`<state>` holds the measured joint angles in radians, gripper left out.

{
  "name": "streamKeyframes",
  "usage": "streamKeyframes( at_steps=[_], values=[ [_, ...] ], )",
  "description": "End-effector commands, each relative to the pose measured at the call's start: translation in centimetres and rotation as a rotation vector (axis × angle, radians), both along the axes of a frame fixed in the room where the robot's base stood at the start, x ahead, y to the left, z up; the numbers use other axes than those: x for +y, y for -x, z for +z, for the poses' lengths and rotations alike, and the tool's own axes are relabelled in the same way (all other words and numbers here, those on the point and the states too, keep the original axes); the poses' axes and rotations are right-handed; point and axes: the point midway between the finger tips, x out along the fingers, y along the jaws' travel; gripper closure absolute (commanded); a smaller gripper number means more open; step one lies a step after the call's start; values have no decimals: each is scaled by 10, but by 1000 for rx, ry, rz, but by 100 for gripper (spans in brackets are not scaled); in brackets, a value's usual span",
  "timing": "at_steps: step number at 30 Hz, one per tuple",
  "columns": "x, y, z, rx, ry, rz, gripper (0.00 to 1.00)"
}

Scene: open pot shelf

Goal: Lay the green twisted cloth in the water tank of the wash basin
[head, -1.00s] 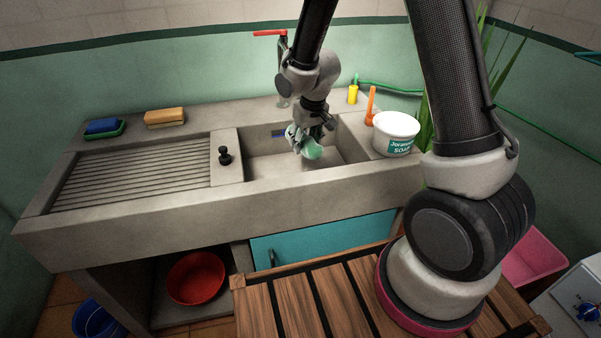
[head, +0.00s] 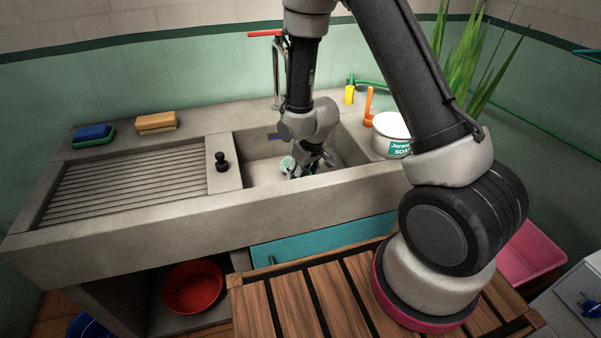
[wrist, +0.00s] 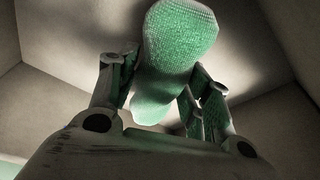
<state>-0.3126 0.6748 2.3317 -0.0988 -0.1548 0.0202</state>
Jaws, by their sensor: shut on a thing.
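The green twisted cloth (wrist: 172,60) is between the fingers of my gripper (wrist: 160,92) in the wrist view, a thick knitted roll extending past the fingertips. My gripper is shut on it. In the head view, my gripper (head: 305,165) is down inside the water tank (head: 262,172) of the wash basin (head: 140,222). Only a small pale green part of the cloth (head: 287,163) shows there beside the fingers. The wrist view shows the tank's grey walls around the cloth. I cannot tell whether the cloth touches the tank floor.
A ribbed washboard (head: 130,185) and a black plug (head: 221,160) lie left of the tank. A soap tub (head: 392,135), orange brush (head: 369,105) and yellow bottle (head: 349,93) stand at its right. A red-handled tap (head: 275,60) rises behind. A wooden slatted surface (head: 300,300) lies in front.

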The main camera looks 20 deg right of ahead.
Motion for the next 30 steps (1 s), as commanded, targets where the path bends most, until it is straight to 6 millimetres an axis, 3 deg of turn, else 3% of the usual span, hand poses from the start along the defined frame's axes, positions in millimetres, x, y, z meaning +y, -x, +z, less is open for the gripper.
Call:
streamKeyframes(
  at_steps=[16, 17, 20, 30],
  values=[
    [0, 0, -12, 1, 0, -1, 85],
    [0, 0, -12, 1, 0, -1, 50],
    [0, 0, -12, 1, 0, -1, 31],
    [0, 0, -11, 1, 0, -1, 30]
  ],
)
